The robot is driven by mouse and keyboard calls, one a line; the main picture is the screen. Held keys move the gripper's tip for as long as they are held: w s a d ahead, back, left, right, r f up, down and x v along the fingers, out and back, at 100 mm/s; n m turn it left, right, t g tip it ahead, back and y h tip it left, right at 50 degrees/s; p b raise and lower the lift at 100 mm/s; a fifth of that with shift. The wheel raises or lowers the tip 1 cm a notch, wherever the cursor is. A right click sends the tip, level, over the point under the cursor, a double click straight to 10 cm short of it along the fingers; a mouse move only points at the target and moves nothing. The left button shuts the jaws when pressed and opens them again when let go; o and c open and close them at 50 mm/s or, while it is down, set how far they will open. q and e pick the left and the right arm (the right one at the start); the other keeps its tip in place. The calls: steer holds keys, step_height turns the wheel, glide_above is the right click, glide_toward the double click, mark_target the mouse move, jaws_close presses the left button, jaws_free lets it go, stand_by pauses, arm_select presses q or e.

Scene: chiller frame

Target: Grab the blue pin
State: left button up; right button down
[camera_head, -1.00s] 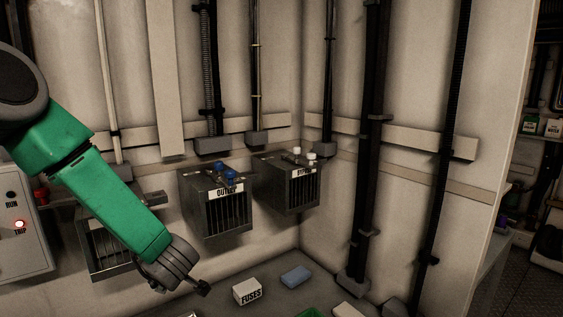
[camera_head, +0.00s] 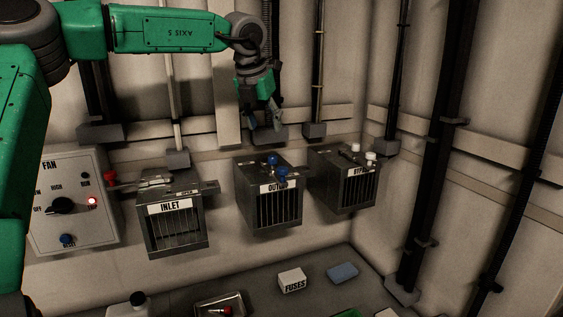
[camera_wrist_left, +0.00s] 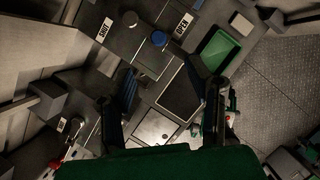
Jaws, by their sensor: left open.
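Two blue-headed pins stand on top of the OUTLET box (camera_head: 268,212) in the head view: one at the back (camera_head: 271,159) and one nearer the front (camera_head: 283,173). My left gripper (camera_head: 265,120) hangs above the OUTLET box, pointing down, apart from the pins. In the wrist view its two fingers (camera_wrist_left: 160,70) are spread with nothing between them. My right gripper is not in view.
The INLET box (camera_head: 173,232) is left of the OUTLET box; the BYPASS box (camera_head: 345,187) with white-headed pins is right. A FAN panel (camera_head: 75,212) is at the left. Below, the bench holds a FUSES box (camera_head: 292,281), a blue block (camera_head: 342,273) and a tray (camera_head: 220,305).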

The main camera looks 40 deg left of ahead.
mark_target(272, 156)
arm_select(q)
steer(key=x, duration=0.6)
steer(key=shift+w+a+f, duration=0.1)
steer(key=shift+a+f, duration=0.2)
steer(key=shift+a, duration=0.05)
steer(key=shift+p+x, duration=0.55)
steer(key=shift+x, duration=2.2)
steer(key=shift+d+r, duration=0.1)
steer(key=c, duration=0.5)
jaws_close()
